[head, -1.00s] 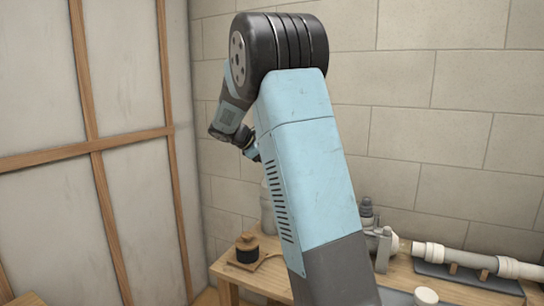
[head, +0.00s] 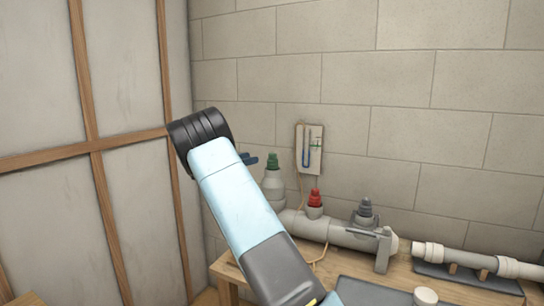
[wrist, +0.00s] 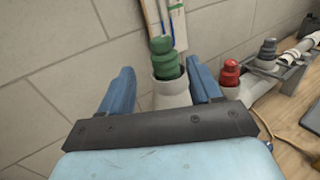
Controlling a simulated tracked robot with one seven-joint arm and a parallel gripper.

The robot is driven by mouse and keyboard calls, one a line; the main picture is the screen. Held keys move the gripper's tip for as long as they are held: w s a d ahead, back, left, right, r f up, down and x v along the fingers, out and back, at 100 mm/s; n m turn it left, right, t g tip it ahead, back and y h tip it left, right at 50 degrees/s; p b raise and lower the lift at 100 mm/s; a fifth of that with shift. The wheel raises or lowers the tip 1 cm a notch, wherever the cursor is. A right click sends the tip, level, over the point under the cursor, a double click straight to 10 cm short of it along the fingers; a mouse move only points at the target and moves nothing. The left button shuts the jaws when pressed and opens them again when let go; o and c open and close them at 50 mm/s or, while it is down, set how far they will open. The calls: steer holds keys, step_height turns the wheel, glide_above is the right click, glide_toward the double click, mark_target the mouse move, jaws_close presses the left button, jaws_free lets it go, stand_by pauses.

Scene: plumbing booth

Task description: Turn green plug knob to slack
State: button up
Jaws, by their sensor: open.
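The green plug knob (head: 272,162) tops an upright grey pipe stub at the left end of the pipe assembly, near the block wall. In the wrist view the green knob (wrist: 164,60) shows stepped tiers above its pale fitting (wrist: 172,93). My gripper (wrist: 162,78) is open, with one blue finger on each side of the knob and fitting in the picture. Gaps show on both sides, wider at the left, and I see no contact. In the head view my arm hides most of the gripper; a blue finger shows just left of the knob.
A red knob (head: 314,197) and a grey knob (head: 365,207) stand on the same pipe (head: 342,233) to the right. A gauge board (head: 309,149) hangs on the wall behind. White pipes (head: 480,262) lie at the right of the wooden bench (head: 230,272).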

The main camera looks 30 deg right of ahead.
mark_target(270, 155)
steer(key=d, duration=0.4)
steer(key=w+d, duration=0.1)
steer(key=d, duration=0.3)
steer(key=w+d, duration=0.1)
steer(key=d, duration=0.3)
steer(key=shift+d, duration=0.25)
steer(key=shift+s, duration=0.1)
steer(key=c, duration=0.9)
steer(key=shift+c, duration=0.3)
steer(key=shift+t, duration=0.3)
steer(key=shift+r+n+t+y, duration=0.1)
steer(key=shift+n+t+y, duration=0.7)
steer(key=shift+n+t, duration=1.15)
steer(key=shift+t, duration=0.75)
